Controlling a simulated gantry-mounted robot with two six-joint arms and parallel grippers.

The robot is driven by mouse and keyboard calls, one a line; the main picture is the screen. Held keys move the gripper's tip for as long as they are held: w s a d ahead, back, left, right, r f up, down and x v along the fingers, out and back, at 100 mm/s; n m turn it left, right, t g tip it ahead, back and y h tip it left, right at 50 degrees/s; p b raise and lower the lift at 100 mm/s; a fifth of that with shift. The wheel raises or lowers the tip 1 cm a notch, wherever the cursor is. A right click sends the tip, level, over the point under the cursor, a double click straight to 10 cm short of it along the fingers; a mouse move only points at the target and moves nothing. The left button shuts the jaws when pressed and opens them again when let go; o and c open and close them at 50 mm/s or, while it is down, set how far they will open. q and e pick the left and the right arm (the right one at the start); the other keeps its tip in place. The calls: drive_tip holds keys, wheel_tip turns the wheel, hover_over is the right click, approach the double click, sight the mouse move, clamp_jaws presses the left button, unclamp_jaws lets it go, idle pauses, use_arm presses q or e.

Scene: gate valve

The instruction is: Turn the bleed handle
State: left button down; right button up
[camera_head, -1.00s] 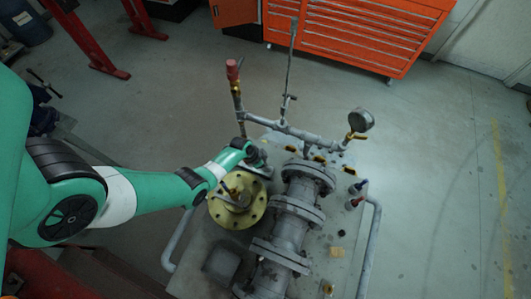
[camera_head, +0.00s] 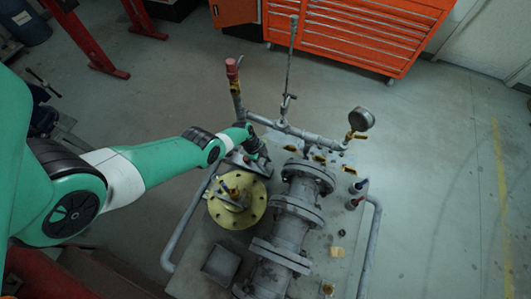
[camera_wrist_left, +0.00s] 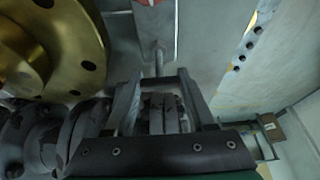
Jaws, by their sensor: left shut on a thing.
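My left gripper (camera_head: 264,164) reaches in from the left over the rear of the bench, between the yellow flange and the grey valve body. It also shows in the wrist view (camera_wrist_left: 161,78). Its two fingers are close about a thin grey rod (camera_wrist_left: 159,60), which I take to be the bleed handle. The rod runs away from the fingertips toward a pale plate. In the head view my wrist hides the held part, so its angle cannot be told there. My right gripper is not in view.
The yellow round flange (camera_head: 237,202) is just in front of my left gripper. The grey valve body (camera_head: 293,215) stands to its right. Behind are a grey pipe (camera_head: 306,135), a red-capped upright (camera_head: 232,70) and a gauge (camera_head: 361,119). A bench rail (camera_head: 371,245) runs along the right.

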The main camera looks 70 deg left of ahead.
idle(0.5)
use_arm(q)
drive_tip(key=shift+c, duration=1.2)
unclamp_jaws()
drive_tip(key=shift+r, duration=0.1)
drive_tip(key=p+v, duration=1.1)
drive_tip(key=shift+r, duration=0.15)
drive_tip(key=shift+a, duration=0.15)
drive_tip(key=shift+s, duration=0.1)
